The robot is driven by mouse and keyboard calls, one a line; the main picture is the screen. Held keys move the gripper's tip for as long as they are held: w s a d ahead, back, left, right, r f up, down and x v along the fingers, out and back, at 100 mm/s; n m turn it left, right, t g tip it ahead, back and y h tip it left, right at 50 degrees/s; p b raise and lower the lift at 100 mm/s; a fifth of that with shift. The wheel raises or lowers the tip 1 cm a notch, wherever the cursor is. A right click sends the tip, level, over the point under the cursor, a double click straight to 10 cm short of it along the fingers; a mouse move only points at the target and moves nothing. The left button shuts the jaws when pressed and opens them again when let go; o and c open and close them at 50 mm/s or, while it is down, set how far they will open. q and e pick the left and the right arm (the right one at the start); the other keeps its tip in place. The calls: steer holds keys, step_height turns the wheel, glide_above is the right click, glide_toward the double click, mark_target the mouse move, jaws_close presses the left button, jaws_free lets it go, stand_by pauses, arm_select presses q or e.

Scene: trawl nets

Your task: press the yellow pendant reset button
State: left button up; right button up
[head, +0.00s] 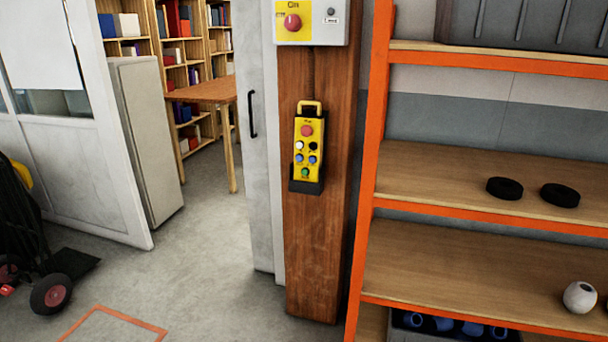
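A yellow pendant (308,146) hangs upright on a brown wooden post (318,245), in a dark holder (306,186) at its lower end. Its face has a red button (307,131) at the top, white, black and blue buttons in the middle, and a green button (305,173) near the bottom. The button labels are too small to read. Above it on the post is a grey box with a yellow plate and a red mushroom button (292,23). Neither of my grippers is in view.
An orange-framed shelf (460,190) stands right of the post, holding two black discs (505,188) and a white round object (579,297). A hand truck (50,290) stands at far left. The grey floor (215,290) before the post is open.

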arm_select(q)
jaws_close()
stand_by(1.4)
